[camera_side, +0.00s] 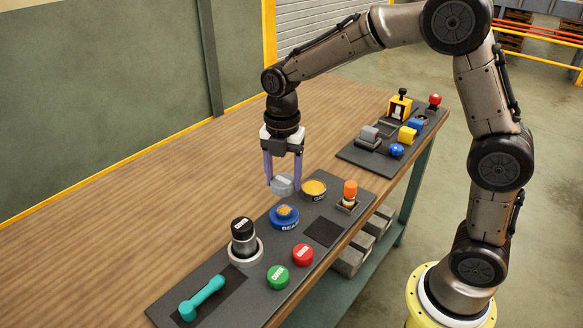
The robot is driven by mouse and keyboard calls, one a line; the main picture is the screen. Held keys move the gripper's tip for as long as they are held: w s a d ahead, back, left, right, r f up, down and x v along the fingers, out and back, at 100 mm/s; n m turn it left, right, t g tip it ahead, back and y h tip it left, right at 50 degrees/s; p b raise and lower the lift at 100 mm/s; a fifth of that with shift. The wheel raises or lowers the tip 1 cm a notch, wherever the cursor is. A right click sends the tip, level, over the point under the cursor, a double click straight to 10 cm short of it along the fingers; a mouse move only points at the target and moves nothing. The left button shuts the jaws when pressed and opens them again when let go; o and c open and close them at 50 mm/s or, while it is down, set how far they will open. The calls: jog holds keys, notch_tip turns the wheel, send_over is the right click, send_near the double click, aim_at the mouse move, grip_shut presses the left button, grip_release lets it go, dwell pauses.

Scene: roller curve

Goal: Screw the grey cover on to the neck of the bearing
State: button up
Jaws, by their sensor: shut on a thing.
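My gripper (283,182) points down over the far left edge of the near dark panel. Its two purple fingers are shut on the grey cover (283,185), a round, light grey disc with a marking on top. I cannot tell whether the cover touches the surface below it or hangs just above. The bearing (284,217) is a blue round base with lettering on its front and a yellow-orange neck on top. It sits on the panel, nearer the camera than my gripper and apart from the cover.
On the near panel (240,303) are a yellow-topped round part (314,190), an orange knob (350,190), a black cylinder in a white ring (243,237), green (278,277) and red (303,254) buttons, and a teal wrench (202,297). A second panel (360,158) lies behind. The wooden tabletop to the left is clear.

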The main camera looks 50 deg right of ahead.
aim_at(284, 210)
jog(key=shift+f, duration=2.6)
jog(key=shift+f, duration=0.9)
dwell(0.9)
jog(key=m, duration=0.6)
jog(key=shift+m, duration=0.7)
jog(key=shift+r+m, duration=0.1)
jog(key=shift+m, duration=1.3)
